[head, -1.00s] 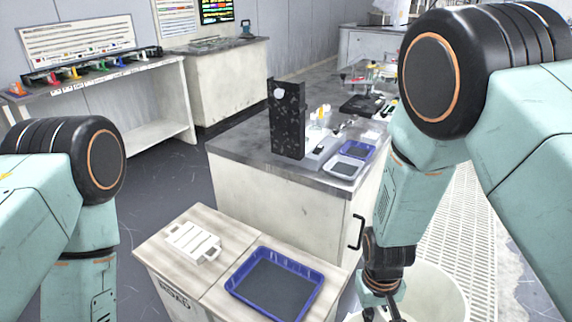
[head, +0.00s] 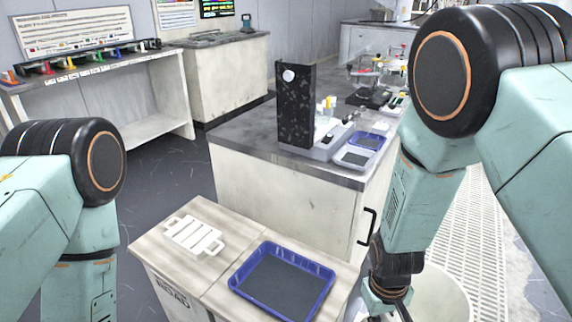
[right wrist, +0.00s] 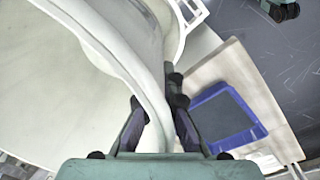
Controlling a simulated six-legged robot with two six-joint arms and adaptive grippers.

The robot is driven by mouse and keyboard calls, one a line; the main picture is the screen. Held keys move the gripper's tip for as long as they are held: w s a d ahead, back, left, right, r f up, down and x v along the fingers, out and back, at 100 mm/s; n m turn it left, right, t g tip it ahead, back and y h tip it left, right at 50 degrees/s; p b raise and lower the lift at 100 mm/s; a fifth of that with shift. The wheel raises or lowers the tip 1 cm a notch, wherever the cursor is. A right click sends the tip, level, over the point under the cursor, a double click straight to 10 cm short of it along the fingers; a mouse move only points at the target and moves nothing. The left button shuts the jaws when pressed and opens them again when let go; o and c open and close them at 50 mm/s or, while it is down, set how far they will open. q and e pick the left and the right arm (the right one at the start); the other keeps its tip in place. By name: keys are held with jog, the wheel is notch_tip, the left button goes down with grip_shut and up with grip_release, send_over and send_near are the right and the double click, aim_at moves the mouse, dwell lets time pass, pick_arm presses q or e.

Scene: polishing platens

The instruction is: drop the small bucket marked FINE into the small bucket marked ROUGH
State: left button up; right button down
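A large white round bucket (head: 447,290) stands at the lower right of the head view, partly hidden by my right arm. In the right wrist view its pale wall (right wrist: 60,110) and interior fill the left side. A thick white rim runs between the two fingers of my right gripper (right wrist: 155,100); I cannot tell whether they press on it. A second curved white rim with a handle-like loop (right wrist: 187,14) shows above the fingers. No FINE or ROUGH marking is readable on any bucket. My left arm shows at the left, but its gripper is out of view.
A wood-topped stand (head: 150,247) with dark lettering carries a blue tray (head: 237,279) and a white slotted rack (head: 193,236). Behind it is a grey-topped bench (head: 238,146) with a black speckled block (head: 296,110) and small trays. Dark floor lies open at left.

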jog(key=shift+d+f, duration=0.15)
jog(key=shift+f, duration=0.05)
jog(key=shift+a+r, duration=0.1)
jog(key=shift+a, duration=0.15)
jog(key=c, duration=1.5)
grip_release()
jog(key=shift+d, duration=0.15)
jog(key=shift+o, duration=0.3)
jog(key=shift+w+r, duration=0.1)
jog(key=shift+r, duration=0.3)
notch_tip(320, 180, up, 7)
jog(key=shift+a+f, duration=0.15)
jog(key=shift+a, duration=0.25)
